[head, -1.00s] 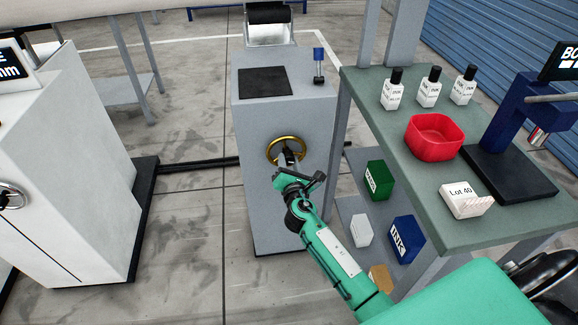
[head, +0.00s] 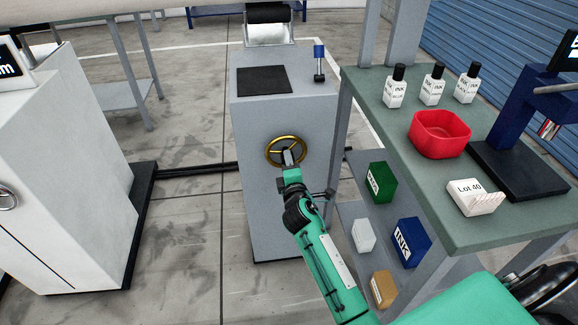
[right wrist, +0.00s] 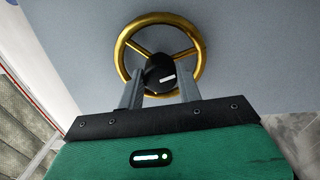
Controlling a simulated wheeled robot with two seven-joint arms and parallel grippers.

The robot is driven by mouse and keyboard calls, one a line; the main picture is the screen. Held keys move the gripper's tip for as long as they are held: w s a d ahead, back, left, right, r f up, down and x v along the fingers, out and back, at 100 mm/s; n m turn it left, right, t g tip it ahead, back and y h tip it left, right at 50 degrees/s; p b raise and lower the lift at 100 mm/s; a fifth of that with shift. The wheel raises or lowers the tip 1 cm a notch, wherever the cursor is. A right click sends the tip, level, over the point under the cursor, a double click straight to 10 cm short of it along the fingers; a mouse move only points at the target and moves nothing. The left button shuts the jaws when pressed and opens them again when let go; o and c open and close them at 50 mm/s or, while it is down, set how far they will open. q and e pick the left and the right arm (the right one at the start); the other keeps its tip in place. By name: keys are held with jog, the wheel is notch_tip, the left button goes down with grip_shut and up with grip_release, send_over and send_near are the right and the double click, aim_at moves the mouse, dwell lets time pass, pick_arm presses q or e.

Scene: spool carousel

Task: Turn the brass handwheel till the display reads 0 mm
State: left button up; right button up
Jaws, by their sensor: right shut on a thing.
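The brass handwheel (head: 284,137) is on the front face of a grey cabinet (head: 262,205) in the head view. In the right wrist view the handwheel (right wrist: 158,17) shows a gold rim, gold spokes and a black hub (right wrist: 160,72). My right gripper (head: 289,156) reaches the wheel's middle. In the right wrist view its two fingers are on either side of the black hub, shut on it, inside the lower rim. A display (head: 9,65) at the left edge is cut off; only an "m" shows, so its number cannot be read. My left gripper is out of view.
A green-grey bench (head: 405,180) with a red bowl (head: 440,135), ink bottles and a Lot 40 box (head: 474,197) stands close to the right. Boxes sit on its lower shelf. A white machine (head: 70,170) stands at the left, with open floor between it and the cabinet.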

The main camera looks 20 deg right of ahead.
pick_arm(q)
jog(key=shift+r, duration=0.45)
pick_arm(e)
jog(key=shift+f+m, duration=0.1)
jog(key=shift+m, duration=0.8)
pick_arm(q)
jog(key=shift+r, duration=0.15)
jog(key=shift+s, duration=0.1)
pick_arm(e)
jog(key=o, duration=1)
jog(key=shift+s, duration=0.1)
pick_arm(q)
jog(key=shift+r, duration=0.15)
pick_arm(e)
jog(key=v, duration=1.3)
jog(key=shift+s+a, duration=0.1)
jog(key=shift+s, duration=0.2)
